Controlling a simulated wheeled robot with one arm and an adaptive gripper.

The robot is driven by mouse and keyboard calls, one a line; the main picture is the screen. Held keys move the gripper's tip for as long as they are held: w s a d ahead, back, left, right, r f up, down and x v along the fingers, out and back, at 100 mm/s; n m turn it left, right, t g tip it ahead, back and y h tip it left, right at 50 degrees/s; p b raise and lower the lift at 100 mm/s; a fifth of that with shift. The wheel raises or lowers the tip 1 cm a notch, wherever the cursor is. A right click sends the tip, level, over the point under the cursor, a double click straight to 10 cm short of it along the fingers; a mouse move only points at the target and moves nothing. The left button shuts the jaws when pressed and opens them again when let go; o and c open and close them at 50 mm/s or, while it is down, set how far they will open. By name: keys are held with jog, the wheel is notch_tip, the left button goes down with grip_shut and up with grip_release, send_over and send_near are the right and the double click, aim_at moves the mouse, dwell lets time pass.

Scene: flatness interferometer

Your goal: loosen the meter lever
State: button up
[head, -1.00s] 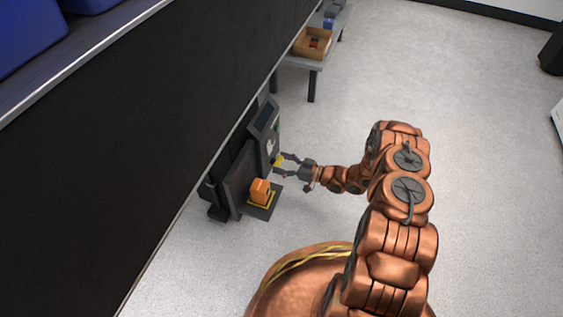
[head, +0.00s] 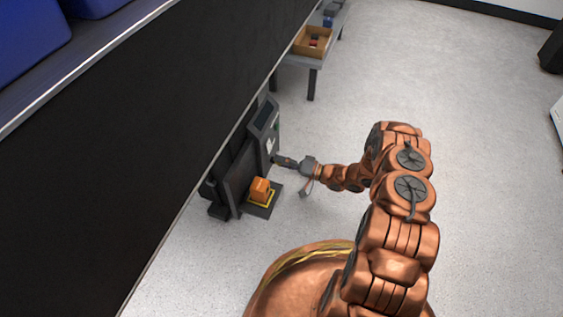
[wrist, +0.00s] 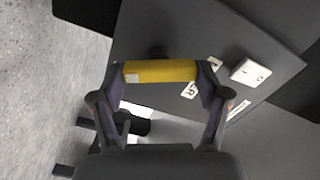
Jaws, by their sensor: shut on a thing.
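The meter lever's yellow grip (wrist: 165,71) lies across the wrist view between my two fingertips. My gripper (wrist: 158,76) is shut on it, one finger pad at each end. A dark round knob shows just behind the grip, against the grey panel (wrist: 190,30) of the machine. In the head view my gripper (head: 282,160) reaches left to the front of the dark grey meter (head: 262,128). There the fingers appear edge-on and hide the lever.
A white rocker switch (wrist: 250,71) and lettered labels sit right of the grip on the panel. An orange block (head: 260,189) stands on a low stage beside the meter. A black wall or bench side (head: 130,160) rises at left.

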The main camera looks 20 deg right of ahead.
jog(key=shift+w+d+m+b, duration=0.15)
jog(key=shift+m+b, duration=0.15)
jog(key=shift+m, duration=2)
jog(key=o, duration=1.2)
jog(key=shift+f, duration=0.1)
jog(key=shift+c, duration=0.2)
jog(key=v, duration=1.2)
